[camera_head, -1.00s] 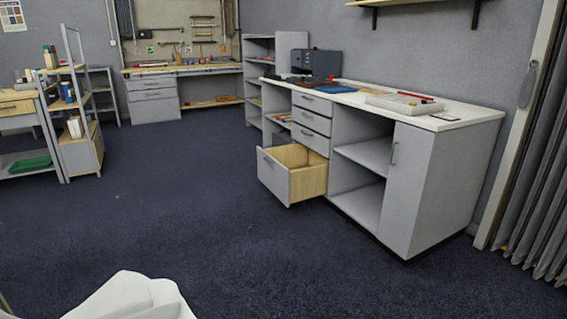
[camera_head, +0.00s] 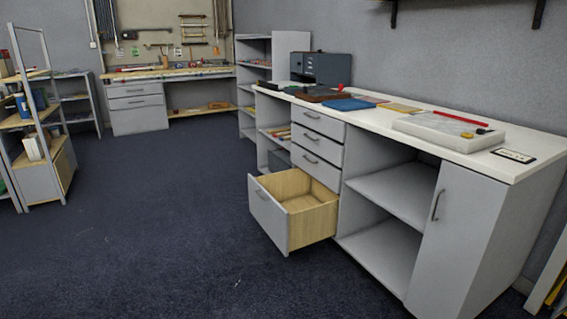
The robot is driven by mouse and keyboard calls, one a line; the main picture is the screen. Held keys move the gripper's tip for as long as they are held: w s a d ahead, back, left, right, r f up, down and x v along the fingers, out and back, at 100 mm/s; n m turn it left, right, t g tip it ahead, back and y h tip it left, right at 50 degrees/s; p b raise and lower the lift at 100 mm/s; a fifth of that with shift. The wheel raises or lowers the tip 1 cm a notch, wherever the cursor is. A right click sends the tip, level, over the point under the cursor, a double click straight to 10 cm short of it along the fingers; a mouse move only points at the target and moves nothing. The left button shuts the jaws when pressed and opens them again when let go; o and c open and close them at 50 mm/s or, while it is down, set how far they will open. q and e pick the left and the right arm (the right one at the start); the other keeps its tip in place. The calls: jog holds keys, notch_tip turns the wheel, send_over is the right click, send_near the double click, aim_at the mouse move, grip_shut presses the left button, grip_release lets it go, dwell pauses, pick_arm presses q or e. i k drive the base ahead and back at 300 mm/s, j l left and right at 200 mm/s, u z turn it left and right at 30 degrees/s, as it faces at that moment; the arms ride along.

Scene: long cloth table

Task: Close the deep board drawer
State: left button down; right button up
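The deep board drawer (camera_head: 268,220) is the bottom drawer of the grey cabinet and is pulled well out. It has a grey front with a handle, pale wooden sides, and looks empty inside. Above it are several smaller drawers (camera_head: 319,148), all shut. Neither of my grippers is in the head view.
The cabinet has open shelves (camera_head: 392,195) right of the drawer and a shut door (camera_head: 455,232) at the right end. A white worktop (camera_head: 375,117) carries a grey machine, a tray and boards. Shelving (camera_head: 38,145) stands at left. The dark carpet (camera_head: 150,225) before the drawer is clear.

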aim_at(295, 209)
jog(key=i, duration=1.75)
